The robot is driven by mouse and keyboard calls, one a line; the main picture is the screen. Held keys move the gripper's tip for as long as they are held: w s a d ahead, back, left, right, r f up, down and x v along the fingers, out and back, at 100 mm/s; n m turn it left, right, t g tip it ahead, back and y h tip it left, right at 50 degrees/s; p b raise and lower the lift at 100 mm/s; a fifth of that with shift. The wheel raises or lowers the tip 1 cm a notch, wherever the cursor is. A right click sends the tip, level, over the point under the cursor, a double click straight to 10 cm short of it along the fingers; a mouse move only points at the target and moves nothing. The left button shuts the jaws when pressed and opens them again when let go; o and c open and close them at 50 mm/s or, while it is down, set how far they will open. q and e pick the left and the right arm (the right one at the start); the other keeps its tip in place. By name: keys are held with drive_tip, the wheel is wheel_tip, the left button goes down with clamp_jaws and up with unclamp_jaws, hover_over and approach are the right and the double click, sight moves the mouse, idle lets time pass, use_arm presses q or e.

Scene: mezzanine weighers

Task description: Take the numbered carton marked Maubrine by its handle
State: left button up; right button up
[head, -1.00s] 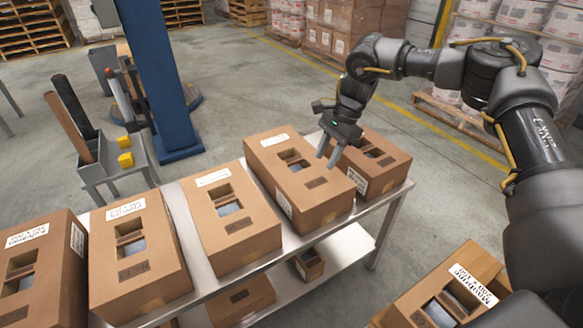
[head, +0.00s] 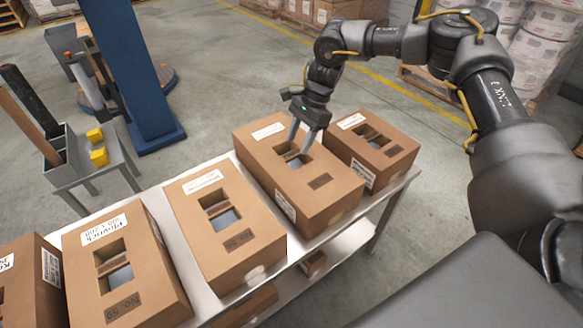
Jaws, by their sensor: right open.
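Several brown cartons stand in a row on a grey bench. Each whole top in view has two cut-outs with a strip between them as a handle. My right gripper (head: 302,142) is open, fingers pointing down at the cut-outs of the second carton from the right (head: 330,195). Its fingertips overlap the handle in the picture; I cannot tell if they touch it. That carton's label is too small to read, and I cannot make out the name Maubrine on any carton. My left gripper is not in view.
The rightmost carton (head: 375,145) stands close beside it. To the left are a carton with a No 58 plate (head: 215,200) and one with a No 59 plate (head: 135,235). A blue column (head: 128,70) and a small grey stand (head: 90,165) are behind the bench (head: 390,195).

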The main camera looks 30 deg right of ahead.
sight(294, 153)
drive_tip(key=shift+a+f, duration=0.3)
drive_tip(key=shift+f, duration=0.1)
drive_tip(key=shift+w+d+x, duration=0.1)
drive_tip(key=shift+x, duration=1.2)
drive_tip(key=shift+w+d+x, duration=0.15)
drive_tip(key=shift+x, duration=1.2)
drive_tip(key=shift+c, duration=0.5)
clamp_jaws()
